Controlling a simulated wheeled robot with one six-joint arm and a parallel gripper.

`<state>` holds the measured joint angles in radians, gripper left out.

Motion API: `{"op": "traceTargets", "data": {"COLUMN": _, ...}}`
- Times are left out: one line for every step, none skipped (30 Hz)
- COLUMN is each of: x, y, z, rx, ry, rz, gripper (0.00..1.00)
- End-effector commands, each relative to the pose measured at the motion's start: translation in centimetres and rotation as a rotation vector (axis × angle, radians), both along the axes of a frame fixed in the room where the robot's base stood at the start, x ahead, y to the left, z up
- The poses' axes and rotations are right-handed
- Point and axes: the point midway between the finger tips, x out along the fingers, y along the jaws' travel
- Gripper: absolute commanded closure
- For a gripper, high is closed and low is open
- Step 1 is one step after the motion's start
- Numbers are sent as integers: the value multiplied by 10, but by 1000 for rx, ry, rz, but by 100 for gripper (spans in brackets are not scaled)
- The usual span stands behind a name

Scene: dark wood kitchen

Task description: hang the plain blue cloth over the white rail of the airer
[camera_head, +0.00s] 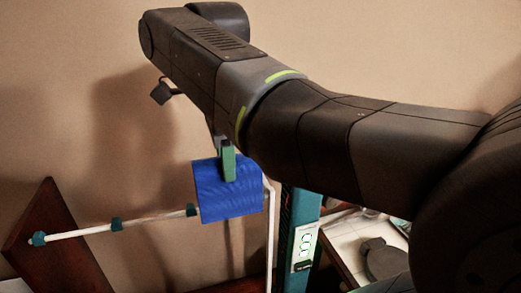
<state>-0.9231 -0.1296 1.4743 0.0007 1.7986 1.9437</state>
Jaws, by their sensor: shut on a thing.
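The plain blue cloth (238,200) hangs from my gripper (228,163), whose green finger is pressed on the cloth's upper part. The cloth looks like a short, nearly square panel, slightly tilted. The white rail (155,217) of the airer runs from the lower left up to the cloth's left edge. Several teal pieces sit along the rail. The cloth hides the rail's right part. I cannot tell whether the cloth touches the rail or is in front of it or over it. The second finger is hidden.
A dark reddish wood panel (55,235) stands tilted at the rail's left end. A thin white post (271,235) rises just right of the cloth. A light-topped surface (345,237) with a dark object (384,260) is at the lower right. A plain beige wall is behind.

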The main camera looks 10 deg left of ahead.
Motion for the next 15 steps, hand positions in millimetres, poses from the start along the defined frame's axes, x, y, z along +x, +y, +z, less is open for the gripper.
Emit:
{"op": "traceTargets", "data": {"x": 4, "y": 2, "z": 0, "rx": -1, "ry": 0, "rz": -1, "gripper": 100}}
{"op": "traceTargets", "data": {"x": 6, "y": 4, "z": 0, "rx": -1, "ry": 1, "rz": -1, "gripper": 100}}
{"op": "traceTargets", "data": {"x": 9, "y": 5, "z": 0, "rx": -1, "ry": 1, "rz": -2, "gripper": 100}}
{"op": "traceTargets", "data": {"x": 11, "y": 6, "z": 0, "rx": 0, "ry": 0, "rz": -2, "gripper": 100}}
{"op": "traceTargets", "data": {"x": 13, "y": 8, "z": 0, "rx": 0, "ry": 0, "rz": -2, "gripper": 100}}
{"op": "traceTargets", "data": {"x": 16, "y": 9, "z": 0, "rx": 0, "ry": 0, "rz": -2, "gripper": 100}}
{"op": "traceTargets", "data": {"x": 18, "y": 10, "z": 0, "rx": 0, "ry": 0, "rz": -2, "gripper": 100}}
{"op": "traceTargets", "data": {"x": 20, "y": 12, "z": 0, "rx": 0, "ry": 0, "rz": -2, "gripper": 100}}
{"op": "traceTargets", "data": {"x": 22, "y": 14, "z": 0, "rx": -1, "ry": 1, "rz": -1, "gripper": 100}}
{"op": "traceTargets", "data": {"x": 24, "y": 15, "z": -1, "rx": -1, "ry": 1, "rz": -1, "gripper": 100}}
{"op": "traceTargets", "data": {"x": 27, "y": 16, "z": 0, "rx": -1, "ry": 1, "rz": -1, "gripper": 100}}
{"op": "traceTargets", "data": {"x": 29, "y": 18, "z": 0, "rx": 0, "ry": 0, "rz": -1, "gripper": 100}}
{"op": "traceTargets", "data": {"x": 31, "y": 19, "z": 0, "rx": 0, "ry": 0, "rz": -2, "gripper": 100}}
{"op": "traceTargets", "data": {"x": 33, "y": 20, "z": 0, "rx": -1, "ry": 1, "rz": -2, "gripper": 100}}
{"op": "traceTargets", "data": {"x": 36, "y": 22, "z": -1, "rx": -2, "ry": 1, "rz": -2, "gripper": 100}}
